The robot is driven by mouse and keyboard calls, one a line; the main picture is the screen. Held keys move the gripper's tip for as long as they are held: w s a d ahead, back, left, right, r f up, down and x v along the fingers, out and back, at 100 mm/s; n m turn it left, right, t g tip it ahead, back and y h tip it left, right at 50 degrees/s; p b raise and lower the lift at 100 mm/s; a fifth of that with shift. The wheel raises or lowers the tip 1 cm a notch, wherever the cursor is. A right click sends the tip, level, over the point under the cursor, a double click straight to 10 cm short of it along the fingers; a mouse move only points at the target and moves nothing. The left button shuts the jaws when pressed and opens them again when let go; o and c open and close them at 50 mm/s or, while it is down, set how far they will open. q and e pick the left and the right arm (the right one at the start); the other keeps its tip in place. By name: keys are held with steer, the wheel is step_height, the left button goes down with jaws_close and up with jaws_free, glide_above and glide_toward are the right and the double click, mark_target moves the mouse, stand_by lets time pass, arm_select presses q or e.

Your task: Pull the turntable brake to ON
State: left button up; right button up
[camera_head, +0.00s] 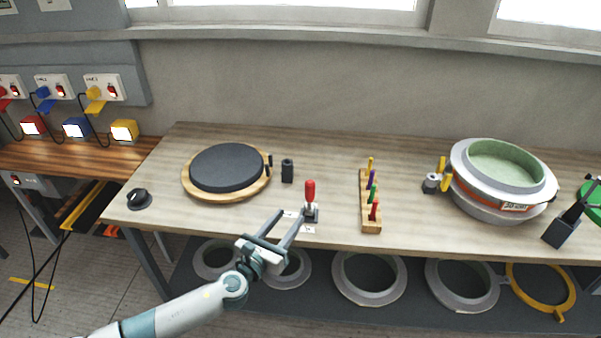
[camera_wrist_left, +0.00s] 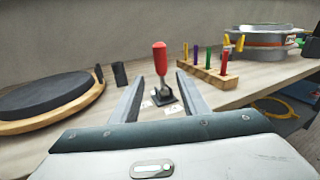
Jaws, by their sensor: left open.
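The brake lever with a red handle (camera_head: 310,190) stands upright on a small dark base near the front edge of the bench. It also shows in the left wrist view (camera_wrist_left: 160,60), between and beyond my fingers. Small pale labels (camera_head: 308,229) lie by its base, too small to read. The turntable (camera_head: 227,168), a dark disc on a wooden ring, sits to the left of the lever. My left gripper (camera_head: 286,214) is open and empty, just in front and to the left of the lever, apart from its handle. My right gripper does not show.
A wooden rack with several coloured-handled tools (camera_head: 371,215) stands right of the lever. A small black block (camera_head: 287,170) stands behind it. A round mould with green inside (camera_head: 503,165) is farther right. A black knob (camera_head: 139,198) is at the left edge. Ring moulds (camera_head: 369,279) lie on the shelf below.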

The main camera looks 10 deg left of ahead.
mark_target(313, 186)
arm_select(q)
steer(key=shift+r+m, duration=0.4)
steer(key=shift+r, duration=0.15)
steer(key=shift+d, duration=0.1)
steer(key=shift+w, duration=0.15)
steer(key=b+x, duration=0.1)
steer(key=x, duration=1.4)
steer(key=shift+w+d, duration=0.15)
steer(key=shift+d, duration=0.05)
steer(key=shift+x, duration=0.95)
steer(key=shift+r, duration=0.1)
jaws_close()
